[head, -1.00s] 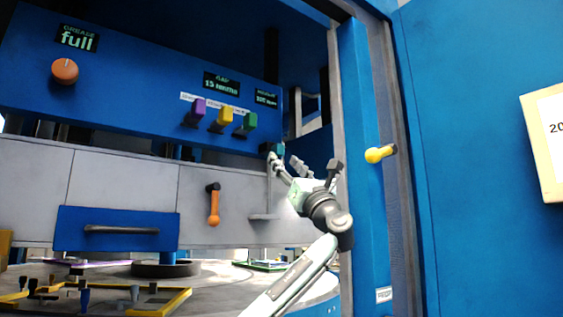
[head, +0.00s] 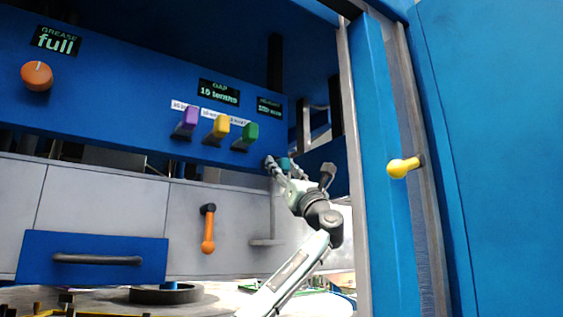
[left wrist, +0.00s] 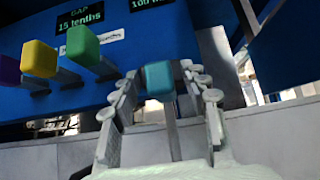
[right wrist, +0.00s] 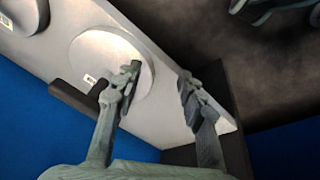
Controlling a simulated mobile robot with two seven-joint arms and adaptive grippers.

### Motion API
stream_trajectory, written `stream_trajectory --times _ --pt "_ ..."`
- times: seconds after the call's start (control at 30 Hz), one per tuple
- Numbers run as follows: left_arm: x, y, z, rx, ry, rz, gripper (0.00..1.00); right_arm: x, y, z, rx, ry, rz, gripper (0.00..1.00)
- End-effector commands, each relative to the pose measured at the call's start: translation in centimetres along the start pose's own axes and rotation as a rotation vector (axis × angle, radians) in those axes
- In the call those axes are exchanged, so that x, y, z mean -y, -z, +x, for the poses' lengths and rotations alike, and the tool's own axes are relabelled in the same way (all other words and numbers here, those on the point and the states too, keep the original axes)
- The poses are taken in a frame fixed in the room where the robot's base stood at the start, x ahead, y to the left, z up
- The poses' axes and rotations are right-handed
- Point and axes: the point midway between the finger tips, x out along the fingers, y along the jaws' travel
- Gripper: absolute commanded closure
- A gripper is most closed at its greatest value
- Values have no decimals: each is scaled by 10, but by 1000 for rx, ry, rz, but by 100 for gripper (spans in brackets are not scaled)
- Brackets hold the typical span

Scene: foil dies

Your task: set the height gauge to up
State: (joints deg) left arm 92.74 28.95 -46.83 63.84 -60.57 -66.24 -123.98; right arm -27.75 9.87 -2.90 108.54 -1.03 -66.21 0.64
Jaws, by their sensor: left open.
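A teal knob (left wrist: 159,78) on a grey stem stands between the two fingers of my left gripper (left wrist: 160,92) in the left wrist view. The fingers are open on either side of it, and I cannot tell whether they touch it. In the head view the left gripper (head: 280,168) is at the lower right of the blue panel, with the teal knob (head: 285,163) partly hidden by it. A small display (head: 269,107) above, its label blurred, seems to read height. My right gripper (right wrist: 160,78) shows only in the right wrist view, open and empty.
Purple (head: 186,122), yellow (head: 218,130) and green (head: 246,136) knobs stick out left of the teal one, under the gap display (head: 219,92). An orange dial (head: 37,76), orange handle (head: 208,229) and drawer (head: 92,259) are further left. A yellow handle (head: 403,167) juts out at right.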

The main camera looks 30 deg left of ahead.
Motion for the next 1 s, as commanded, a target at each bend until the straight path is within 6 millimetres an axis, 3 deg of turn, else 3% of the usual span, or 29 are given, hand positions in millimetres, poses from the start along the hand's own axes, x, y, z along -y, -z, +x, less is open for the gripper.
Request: stream_trajectory --times 0.13,0.4,0.77,1.0 --pt "0 0 10 0 1 0 55 1 -2 6 2 4 2 60" --pt "0 0 11 0 1 0 55 2 -2 8 0 5 2 60" --pt "0 0 11 0 1 0 100 2 -2 8 1 5 2 60" --pt "0 0 11 0 1 0 100 2 -2 8 1 5 2 60"
